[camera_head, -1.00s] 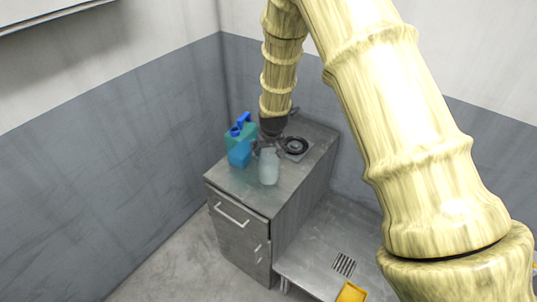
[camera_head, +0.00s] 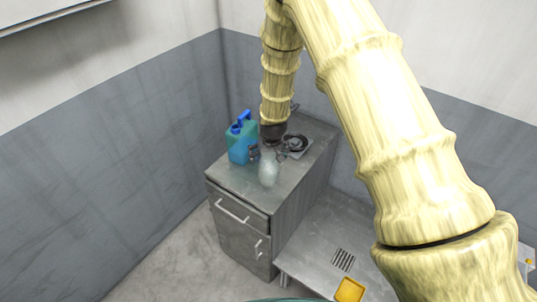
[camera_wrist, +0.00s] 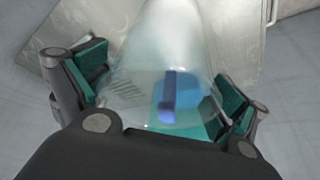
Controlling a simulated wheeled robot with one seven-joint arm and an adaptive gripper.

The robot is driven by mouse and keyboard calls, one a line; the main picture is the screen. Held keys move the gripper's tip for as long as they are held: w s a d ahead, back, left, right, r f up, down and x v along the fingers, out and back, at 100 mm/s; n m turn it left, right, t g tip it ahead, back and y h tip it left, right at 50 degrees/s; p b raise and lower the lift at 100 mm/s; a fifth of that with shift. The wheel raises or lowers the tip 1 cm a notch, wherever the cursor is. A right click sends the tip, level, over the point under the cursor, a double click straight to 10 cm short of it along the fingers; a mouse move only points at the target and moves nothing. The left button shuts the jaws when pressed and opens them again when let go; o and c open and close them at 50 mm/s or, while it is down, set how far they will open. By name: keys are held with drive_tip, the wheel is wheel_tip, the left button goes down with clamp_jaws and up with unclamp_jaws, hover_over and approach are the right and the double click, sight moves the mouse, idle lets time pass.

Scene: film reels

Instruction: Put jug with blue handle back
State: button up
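A teal-and-blue jug with a blue handle (camera_head: 241,141) stands upright on the grey cabinet top (camera_head: 230,184), to the left of my gripper. A clear, pale bottle-like container (camera_head: 268,171) is just under my gripper (camera_head: 268,153). In the wrist view, my gripper (camera_wrist: 160,88) has its green-padded fingers spread on either side of the clear container (camera_wrist: 172,42), with a gap visible on the left side. Blue and teal parts show through that container; I cannot tell whether they are the jug behind it. Whether the right finger touches the container is unclear.
A dark round burner-like item (camera_head: 296,142) sits on the cabinet to the right of my gripper. Lower right is a grey metal surface with a slotted drain (camera_head: 343,260) and a yellow item (camera_head: 350,290). Walls close in behind and to the left. The cabinet's front top is clear.

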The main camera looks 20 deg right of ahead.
drive_tip(key=shift+b+v, duration=2.6)
drive_tip(key=shift+v, duration=3.5)
drive_tip(key=s+d+f+g, duration=0.1)
drive_tip(key=s+f+g, duration=0.1)
drive_tip(key=s+f, duration=1.6)
drive_tip(key=s+f+g, duration=0.1)
drive_tip(key=s+f, duration=0.5)
drive_tip(key=s, duration=0.7)
drive_tip(key=s+f+n+g, duration=0.1)
drive_tip(key=s+f, duration=0.6)
drive_tip(key=s, duration=0.6)
drive_tip(key=shift+s+a+f+y, duration=0.2)
drive_tip(key=shift+s+a+y, duration=0.05)
drive_tip(key=shift+s+y, duration=0.05)
